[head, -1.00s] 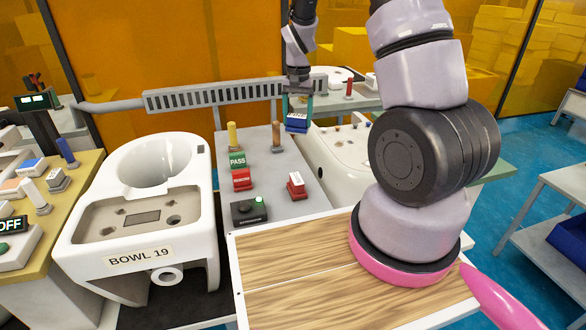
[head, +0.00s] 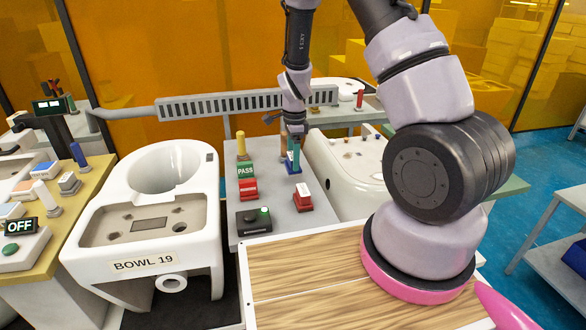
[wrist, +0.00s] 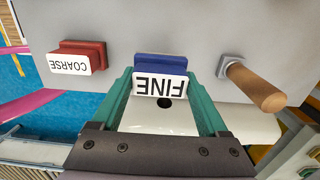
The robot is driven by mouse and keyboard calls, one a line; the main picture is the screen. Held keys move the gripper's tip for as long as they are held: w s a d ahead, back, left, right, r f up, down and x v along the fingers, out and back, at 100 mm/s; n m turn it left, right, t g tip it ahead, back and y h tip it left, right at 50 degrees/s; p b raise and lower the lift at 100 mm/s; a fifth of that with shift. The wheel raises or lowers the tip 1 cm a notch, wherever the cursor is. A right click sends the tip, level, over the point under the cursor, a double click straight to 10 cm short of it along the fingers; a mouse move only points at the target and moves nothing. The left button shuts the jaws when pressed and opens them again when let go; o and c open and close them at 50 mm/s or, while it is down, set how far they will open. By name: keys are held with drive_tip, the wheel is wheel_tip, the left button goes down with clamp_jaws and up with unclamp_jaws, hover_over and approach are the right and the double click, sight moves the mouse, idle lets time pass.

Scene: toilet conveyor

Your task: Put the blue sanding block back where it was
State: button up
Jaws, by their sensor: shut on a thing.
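The blue sanding block (head: 293,167) with a white label is between the fingers of my gripper (head: 294,152), low over the grey bench top (head: 271,205). In the wrist view the block (wrist: 161,65) reads FINE, upside down, and the green fingers of my gripper (wrist: 162,78) are shut on its two sides. I cannot tell if the block touches the bench top. A red block (head: 303,197) stands nearer the camera; in the wrist view this red block (wrist: 80,55) reads COARSE.
A wooden peg (wrist: 255,88) stands beside the held block. A green PASS stamp (head: 245,170), a red stamp (head: 248,190) and a black button box (head: 253,222) are left on the bench. White toilet bowls (head: 155,215) flank it.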

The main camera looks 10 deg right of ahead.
drive_tip(key=shift+f, duration=1.85)
drive_tip(key=shift+f, duration=0.2)
drive_tip(key=o, duration=1.3)
drive_tip(key=shift+r, duration=0.15)
